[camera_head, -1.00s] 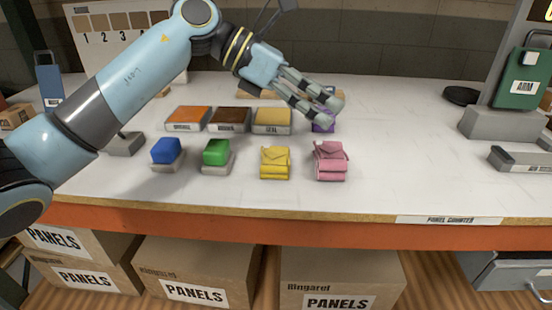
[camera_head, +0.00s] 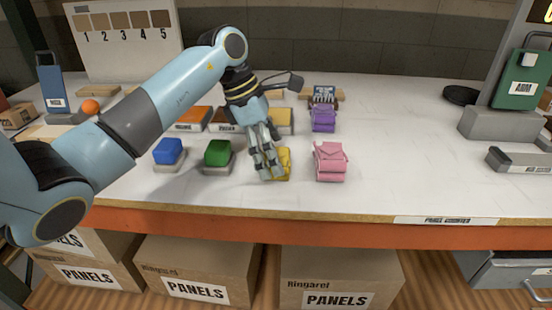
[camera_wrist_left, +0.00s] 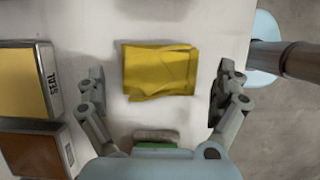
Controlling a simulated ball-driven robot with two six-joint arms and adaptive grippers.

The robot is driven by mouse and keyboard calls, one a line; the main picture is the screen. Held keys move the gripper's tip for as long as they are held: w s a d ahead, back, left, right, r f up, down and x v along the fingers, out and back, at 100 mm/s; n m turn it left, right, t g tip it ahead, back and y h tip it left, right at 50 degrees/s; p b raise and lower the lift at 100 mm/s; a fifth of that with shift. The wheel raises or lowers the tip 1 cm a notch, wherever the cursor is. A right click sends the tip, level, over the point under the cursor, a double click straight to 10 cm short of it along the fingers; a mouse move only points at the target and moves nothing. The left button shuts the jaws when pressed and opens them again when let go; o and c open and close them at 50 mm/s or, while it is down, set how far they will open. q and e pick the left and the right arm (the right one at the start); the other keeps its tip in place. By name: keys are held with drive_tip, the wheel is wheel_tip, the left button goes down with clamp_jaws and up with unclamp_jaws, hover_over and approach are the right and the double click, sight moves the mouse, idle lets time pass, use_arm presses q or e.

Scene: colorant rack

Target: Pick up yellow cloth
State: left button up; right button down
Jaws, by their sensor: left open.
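The yellow cloth (camera_head: 283,164) is a folded bundle on the white counter, partly hidden behind my left gripper in the head view. In the left wrist view the yellow cloth (camera_wrist_left: 158,71) lies between and just ahead of the two spread fingers. My left gripper (camera_head: 268,176) points down over the cloth in the head view. It also shows in the left wrist view (camera_wrist_left: 160,80), open, with a gap between each finger and the cloth. My right gripper is not in view.
A pink cloth (camera_head: 330,162) sits right of the yellow one. A purple cloth (camera_head: 323,119) and labelled panels, including a yellow one (camera_wrist_left: 19,82), lie behind. The counter's right middle is clear.

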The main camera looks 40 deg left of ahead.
use_arm(q)
drive_tip(key=shift+x, duration=0.9)
drive_tip(key=shift+c, duration=0.4)
drive_tip(key=c, duration=0.9)
drive_tip(key=shift+r, duration=0.1)
